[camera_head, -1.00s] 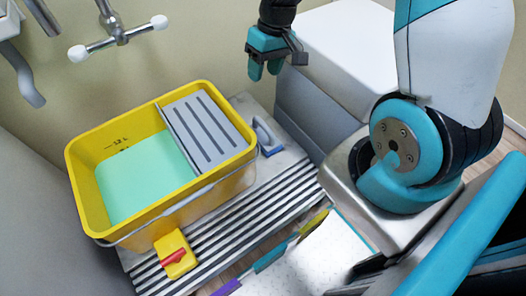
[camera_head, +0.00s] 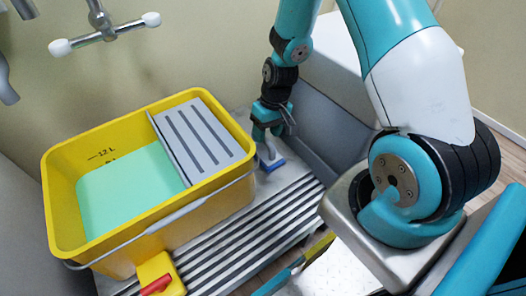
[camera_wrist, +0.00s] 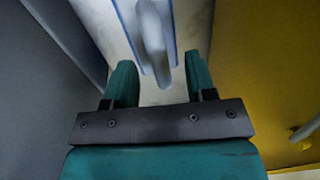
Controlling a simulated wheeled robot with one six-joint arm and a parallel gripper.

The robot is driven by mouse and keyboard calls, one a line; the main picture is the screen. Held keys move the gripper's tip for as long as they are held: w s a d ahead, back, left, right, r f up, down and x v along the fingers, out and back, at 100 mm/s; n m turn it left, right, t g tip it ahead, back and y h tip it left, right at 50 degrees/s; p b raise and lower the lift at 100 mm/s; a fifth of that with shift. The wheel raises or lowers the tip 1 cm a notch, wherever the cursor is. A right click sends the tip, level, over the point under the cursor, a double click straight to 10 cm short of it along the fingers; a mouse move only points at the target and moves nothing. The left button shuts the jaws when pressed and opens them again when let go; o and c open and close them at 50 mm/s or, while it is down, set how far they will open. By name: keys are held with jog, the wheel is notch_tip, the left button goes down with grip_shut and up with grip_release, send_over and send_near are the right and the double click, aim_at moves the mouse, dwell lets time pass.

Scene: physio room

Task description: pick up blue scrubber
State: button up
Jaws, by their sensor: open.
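The blue scrubber (camera_head: 269,158) has a pale grey handle and a blue base. It lies on the ribbed metal surface just right of the yellow bucket, partly hidden by my gripper in the head view. My gripper (camera_head: 268,135) points down over it. In the wrist view my gripper (camera_wrist: 158,80) is open, and the scrubber (camera_wrist: 152,35) shows ahead of the fingertips, its handle end reaching between them. Nothing is held.
The yellow bucket (camera_head: 62,205) holds green liquid and a grey slotted insert (camera_head: 200,140). A grey box (camera_head: 335,125) stands close on the right. A yellow item with a red part (camera_head: 160,277) lies in front of the bucket. A wall tap (camera_head: 104,32) is behind.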

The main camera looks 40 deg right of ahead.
aim_at(263, 145)
jog(key=f, duration=0.1)
jog(key=f+b, duration=0.1)
jog(key=f, duration=0.1)
jog(key=f+b, duration=0.1)
jog(key=f, duration=0.1)
jog(key=shift+w+a+f, duration=0.1)
jog(key=shift+w+a, duration=0.25)
jog(key=shift+a, duration=0.05)
jog(key=shift+c, duration=0.5)
grip_shut()
